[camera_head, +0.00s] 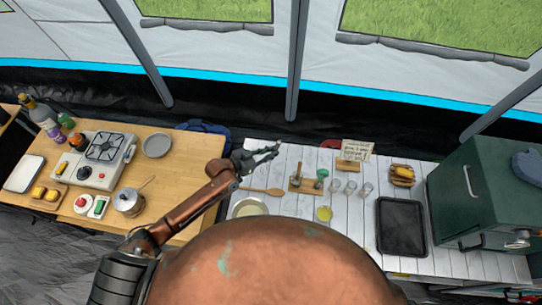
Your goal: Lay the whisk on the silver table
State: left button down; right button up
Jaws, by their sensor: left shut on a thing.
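My left gripper (266,155) reaches in over the left end of the pale silvery-white plank table (301,158), near its back edge. It is shut on a thin grey thing, seemingly the whisk, too small and too much covered by the fingers to make out clearly. I see no other whisk. I cannot tell how high the gripper is above the planks. My right gripper is not in view.
A wooden spoon (262,191), a pale bowl (249,207), small glasses, a yellow cup (324,214), a burger (402,174) and a black tray (401,227) stand on the plank table. A green oven (470,190) is at right. The wooden table (179,183) at left holds a stove (96,160) and pot (129,202).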

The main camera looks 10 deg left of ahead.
pick_arm(q)
notch_tip(320, 180, down, 3)
jog(key=shift+r, duration=0.2)
jog(key=shift+f, duration=0.1)
jog(key=shift+f, duration=0.15)
jog(key=c, duration=1.9)
grip_release()
jog(key=shift+r, duration=0.2)
